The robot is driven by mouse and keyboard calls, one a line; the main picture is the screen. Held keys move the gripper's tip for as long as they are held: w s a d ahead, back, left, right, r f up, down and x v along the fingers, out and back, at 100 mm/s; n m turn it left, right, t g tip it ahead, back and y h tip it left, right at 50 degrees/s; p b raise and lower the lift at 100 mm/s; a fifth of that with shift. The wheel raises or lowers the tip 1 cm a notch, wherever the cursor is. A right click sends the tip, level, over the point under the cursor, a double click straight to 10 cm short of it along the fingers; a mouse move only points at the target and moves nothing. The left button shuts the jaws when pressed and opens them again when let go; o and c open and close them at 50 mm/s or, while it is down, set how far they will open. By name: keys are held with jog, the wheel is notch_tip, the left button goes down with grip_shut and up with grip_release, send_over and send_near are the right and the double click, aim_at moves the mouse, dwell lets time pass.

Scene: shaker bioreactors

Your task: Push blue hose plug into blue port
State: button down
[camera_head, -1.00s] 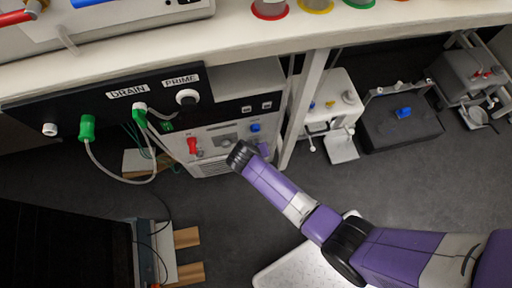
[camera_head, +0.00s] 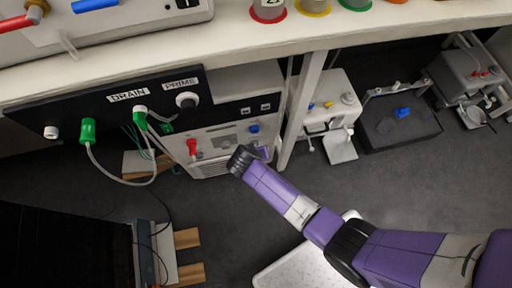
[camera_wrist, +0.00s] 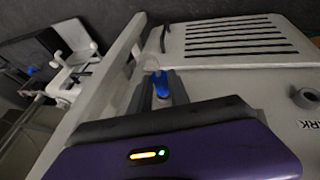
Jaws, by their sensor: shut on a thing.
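My gripper (camera_wrist: 161,92) is shut on a blue plug (camera_wrist: 160,84) in the wrist view. A clear, pale part shows just beyond the plug, near the edge of a white machine housing. In the head view, my gripper (camera_head: 262,153) is close to the front panel of a white machine (camera_head: 222,140) under the bench, mostly hidden behind my wrist. A blue fitting (camera_head: 254,129) sits on that panel just above my gripper; it may be the blue port. I cannot tell whether the held plug touches a port.
A red fitting (camera_head: 191,147) is on the same panel, left of my gripper. A bench leg (camera_head: 299,110) stands just right of the machine. Other devices (camera_head: 400,118) stand on the floor further right.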

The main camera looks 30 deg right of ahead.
jog(key=shift+s+a+p, duration=0.15)
jog(key=shift+s+p, duration=0.1)
jog(key=shift+s, duration=0.25)
jog(key=shift+s+a+p, duration=0.15)
jog(key=shift+s+p, duration=0.1)
jog(key=shift+s, duration=0.25)
jog(key=shift+s+a+p, duration=0.25)
jog(key=shift+s+p, duration=0.05)
jog(key=shift+s, duration=0.4)
jog(key=shift+s+a+p, duration=0.2)
jog(key=shift+s+p, duration=0.05)
jog(key=shift+s, duration=0.4)
